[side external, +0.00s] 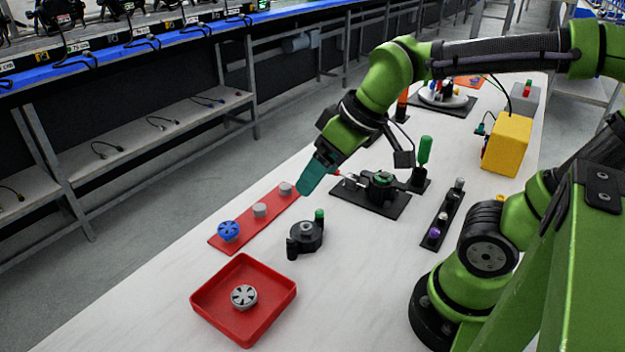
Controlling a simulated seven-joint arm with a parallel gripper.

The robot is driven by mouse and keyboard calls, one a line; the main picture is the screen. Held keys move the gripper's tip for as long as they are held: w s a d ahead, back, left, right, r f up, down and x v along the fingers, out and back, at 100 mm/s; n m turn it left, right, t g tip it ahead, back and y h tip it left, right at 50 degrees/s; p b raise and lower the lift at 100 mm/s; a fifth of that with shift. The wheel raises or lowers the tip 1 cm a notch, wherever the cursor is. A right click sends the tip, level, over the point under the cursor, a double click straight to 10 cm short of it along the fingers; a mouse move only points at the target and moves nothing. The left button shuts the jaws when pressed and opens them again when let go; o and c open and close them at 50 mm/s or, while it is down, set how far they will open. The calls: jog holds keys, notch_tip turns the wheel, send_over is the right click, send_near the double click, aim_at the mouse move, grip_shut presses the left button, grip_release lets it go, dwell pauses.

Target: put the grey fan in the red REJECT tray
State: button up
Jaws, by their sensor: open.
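The grey fan (244,297) lies flat inside the red tray (208,317), near the middle of its floor, with the tray walls around it. The tray is at the front left of the white table; I cannot read any label on it. My gripper (308,184) is well behind the tray and apart from it, above the table near the far end of a red strip. It is open, and I see nothing held in it. The gap between its fingers is not clear from this side.
The red strip (243,224) holds a blue fan (228,231) and grey pegs. A black round fixture (306,237) stands between tray and arm. A black fixture plate (370,203), a dark strip of small parts (441,220) and a yellow box (507,145) are farther right.

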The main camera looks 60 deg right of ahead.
jog(key=s+m, duration=0.1)
jog(key=s+d+m+t, duration=0.1)
jog(key=m, duration=0.1)
jog(key=s+d+m, duration=0.1)
jog(key=shift+d+r+m+t, duration=0.1)
jog(key=shift+r+m+t, duration=0.2)
jog(key=shift+m+t, duration=0.1)
